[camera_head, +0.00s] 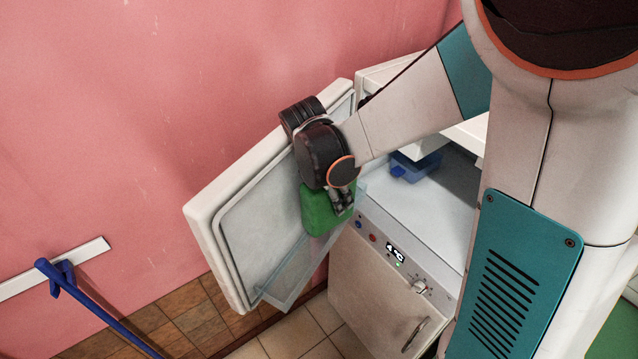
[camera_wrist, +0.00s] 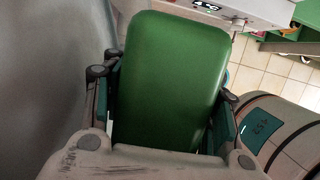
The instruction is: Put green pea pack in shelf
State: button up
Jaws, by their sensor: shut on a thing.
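The green pea pack (camera_head: 319,212) is a green block with rounded corners, held in my gripper (camera_head: 341,203) beside the inner face of the open fridge door. In the wrist view the pack (camera_wrist: 172,80) fills the middle, with the fingers of my gripper (camera_wrist: 170,105) on both its sides. My gripper is shut on it. The open door (camera_head: 225,235) has a clear door shelf (camera_head: 287,277) at its lower edge. The pack is above this shelf in the head view; I cannot tell whether they touch.
The fridge's white interior surface (camera_head: 405,205) is open to the right, with a blue container (camera_head: 413,167) at its back. A control panel (camera_head: 395,255) runs along the front. A blue-handled tool (camera_head: 95,305) leans at the left wall. Tiled floor shows below.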

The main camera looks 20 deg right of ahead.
aim_at(332, 208)
jog(key=shift+f, duration=2.2)
jog(key=shift+s, duration=0.1)
jog(key=shift+f+b, duration=0.3)
jog(key=shift+b, duration=0.1)
jog(key=o, duration=1.3)
jog(key=shift+r, duration=0.1)
